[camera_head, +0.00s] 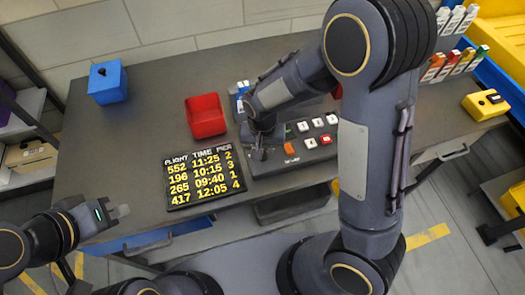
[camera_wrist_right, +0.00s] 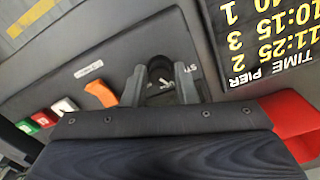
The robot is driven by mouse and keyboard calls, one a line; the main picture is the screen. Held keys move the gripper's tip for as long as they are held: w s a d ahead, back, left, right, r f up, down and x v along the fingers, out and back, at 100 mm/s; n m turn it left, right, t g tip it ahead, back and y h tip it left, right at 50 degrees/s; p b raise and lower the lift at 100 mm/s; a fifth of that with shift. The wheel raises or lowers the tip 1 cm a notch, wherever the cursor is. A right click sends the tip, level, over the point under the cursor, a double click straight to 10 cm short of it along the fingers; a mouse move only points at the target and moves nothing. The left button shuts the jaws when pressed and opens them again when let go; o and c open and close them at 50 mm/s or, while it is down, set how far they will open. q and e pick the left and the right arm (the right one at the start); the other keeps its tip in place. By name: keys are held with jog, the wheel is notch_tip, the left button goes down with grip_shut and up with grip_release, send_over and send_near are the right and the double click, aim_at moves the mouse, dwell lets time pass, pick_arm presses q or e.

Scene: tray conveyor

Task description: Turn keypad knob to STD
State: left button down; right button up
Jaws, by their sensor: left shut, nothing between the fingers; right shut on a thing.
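The dark keypad (camera_head: 325,152) lies on the table with white, red and orange buttons. It also shows in the right wrist view (camera_wrist_right: 130,40). My right gripper (camera_head: 260,152) is over its left end. In the right wrist view the two fingers (camera_wrist_right: 161,86) are shut on the black knob (camera_wrist_right: 160,68), one on each side. White letters, partly covered, show beside the knob; "ST" can be read. Where the knob points cannot be told. My left gripper (camera_head: 122,211) is shut and empty, off the table's front left edge.
A flight board (camera_head: 204,178) lies just left of the keypad. A red bin (camera_head: 206,116) stands behind it, and a blue box (camera_head: 107,82) at the back left. A yellow button box (camera_head: 485,104) is at the far right. The table's left part is clear.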

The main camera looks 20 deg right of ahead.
jog(key=shift+n+b, duration=0.5)
jog(key=shift+n, duration=1.4)
jog(key=o, duration=1)
notch_tip(320, 180, up, 8)
jog(key=shift+f, duration=0.1)
jog(key=s+d+r+t+y, duration=0.1)
jog(key=s+d+r+t, duration=0.1)
jog(key=s, duration=0.3)
jog(key=s+d+r+m+t+y, duration=0.1)
jog(key=s+d+r, duration=0.2)
jog(key=s, duration=0.3)
jog(key=s+d+r+t+y, duration=0.1)
jog(key=s+d+r+t, duration=0.1)
jog(key=s+d+r, duration=0.1)
jog(key=shift+s+d+r+m+t+y, duration=0.1)
jog(key=shift+s+d+m+t+y, duration=0.1)
jog(key=shift+s+d, duration=0.3)
jog(key=shift+s+d+r+m+t+y, duration=0.1)
jog(key=shift+s+d+m+y, duration=0.1)
jog(key=shift+s, duration=0.45)
